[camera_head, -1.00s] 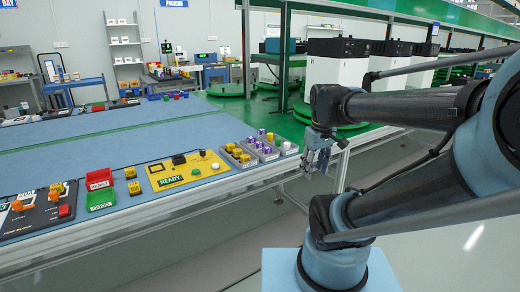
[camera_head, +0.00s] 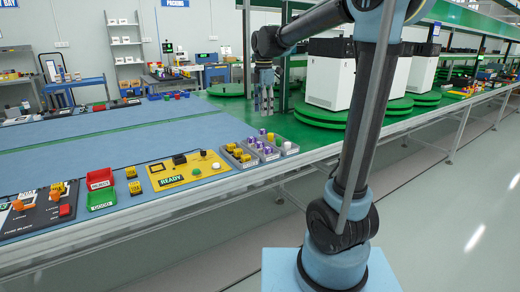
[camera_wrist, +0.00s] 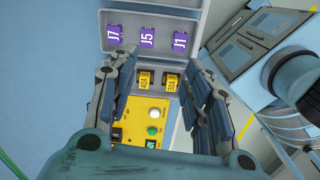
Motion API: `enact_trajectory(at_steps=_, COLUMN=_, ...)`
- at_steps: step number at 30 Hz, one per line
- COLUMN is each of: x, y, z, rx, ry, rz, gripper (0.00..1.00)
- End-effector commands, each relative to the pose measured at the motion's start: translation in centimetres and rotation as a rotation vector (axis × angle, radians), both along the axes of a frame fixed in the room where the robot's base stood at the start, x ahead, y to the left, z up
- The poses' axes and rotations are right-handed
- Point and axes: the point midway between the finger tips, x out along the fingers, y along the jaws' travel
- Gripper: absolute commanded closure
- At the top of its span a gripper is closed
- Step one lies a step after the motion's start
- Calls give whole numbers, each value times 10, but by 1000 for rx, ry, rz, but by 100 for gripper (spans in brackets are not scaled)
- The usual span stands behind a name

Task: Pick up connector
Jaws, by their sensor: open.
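In the wrist view three purple blocks stand in a grey tray (camera_wrist: 198,22): J7 (camera_wrist: 114,34), J5 (camera_wrist: 147,37) and J1 (camera_wrist: 180,40). I take these as the connectors.
Yellow blocks, 40A (camera_wrist: 144,79) and 20A (camera_wrist: 171,82), stand beside the purple ones. A yellow READY panel (camera_head: 187,170) and red (camera_head: 99,179) and green (camera_head: 101,199) bins lie left of the trays. White machines (camera_head: 330,75) stand on green turntables at right. The blue table's middle is clear.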

Motion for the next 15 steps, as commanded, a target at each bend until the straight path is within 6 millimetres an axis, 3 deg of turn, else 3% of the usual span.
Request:
enact_trajectory(at_steps=3, x=11, y=14, z=2, rx=-3, ry=6, rz=79, gripper=55)
enact_trajectory(at_steps=8, x=16, y=20, z=-4, rx=-4, ry=9, rz=119, gripper=55)
enact_trajectory(at_steps=15, x=16, y=19, z=-42, rx=-4, ry=9, rz=118, gripper=55)
